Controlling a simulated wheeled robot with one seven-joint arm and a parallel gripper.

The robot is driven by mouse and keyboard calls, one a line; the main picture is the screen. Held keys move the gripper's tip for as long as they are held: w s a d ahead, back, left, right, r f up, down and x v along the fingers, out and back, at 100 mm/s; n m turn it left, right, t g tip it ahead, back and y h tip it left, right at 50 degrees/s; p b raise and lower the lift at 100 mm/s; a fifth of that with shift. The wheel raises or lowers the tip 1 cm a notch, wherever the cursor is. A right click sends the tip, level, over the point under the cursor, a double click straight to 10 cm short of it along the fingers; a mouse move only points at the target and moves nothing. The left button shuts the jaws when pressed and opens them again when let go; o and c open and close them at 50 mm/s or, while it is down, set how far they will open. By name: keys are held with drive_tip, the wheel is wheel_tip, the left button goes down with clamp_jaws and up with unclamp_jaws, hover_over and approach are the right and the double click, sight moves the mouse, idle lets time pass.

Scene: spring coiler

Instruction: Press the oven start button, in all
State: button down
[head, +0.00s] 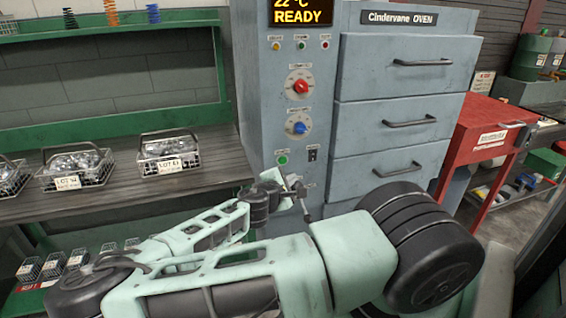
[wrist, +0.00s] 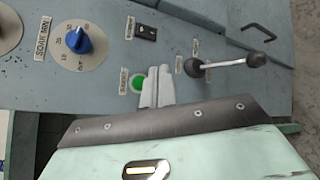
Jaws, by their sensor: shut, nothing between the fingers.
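The green start button (head: 282,160) sits low on the grey oven's control panel. In the wrist view the green button (wrist: 138,83) shows just left of my fingertips, partly covered by them. My gripper (wrist: 157,70) is shut and empty, its pale fingers pointing at the panel. In the head view my gripper (head: 281,176) is just below the button. I cannot tell whether the fingers touch the panel or the button. The oven display (head: 300,12) reads "22 °C READY".
A black rocker switch (wrist: 146,32) and a ball-ended lever (wrist: 228,63) are close to my fingers. A blue knob (head: 299,128) and red knob (head: 300,86) are higher up. Oven drawers (head: 395,112) are at right. A bench with wire baskets (head: 168,155) is at left.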

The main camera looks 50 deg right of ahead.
drive_tip(key=shift+w+d, duration=0.55)
drive_tip(key=shift+w, duration=0.35)
drive_tip(key=shift+w+d, duration=0.6)
drive_tip(key=shift+w, duration=0.35)
drive_tip(key=shift+w+d, duration=0.55)
drive_tip(key=shift+w, duration=0.35)
drive_tip(key=shift+w+d, duration=0.25)
drive_tip(key=shift+w, duration=0.1)
drive_tip(key=shift+w+d+b, duration=0.15)
drive_tip(key=shift+w+b, duration=0.15)
idle(0.6)
idle(0.3)
drive_tip(key=shift+s+a, duration=0.4)
drive_tip(key=shift+s, duration=0.25)
drive_tip(key=shift+s+a+p, duration=0.15)
drive_tip(key=shift+s+a, duration=0.3)
drive_tip(key=shift+s, duration=0.25)
drive_tip(key=shift+s+a+p, duration=0.15)
drive_tip(key=shift+s+a, duration=0.25)
drive_tip(key=shift+s, duration=0.35)
drive_tip(key=shift+s+a+p, duration=0.15)
drive_tip(key=shift+s+a, duration=0.3)
drive_tip(key=shift+s, duration=0.25)
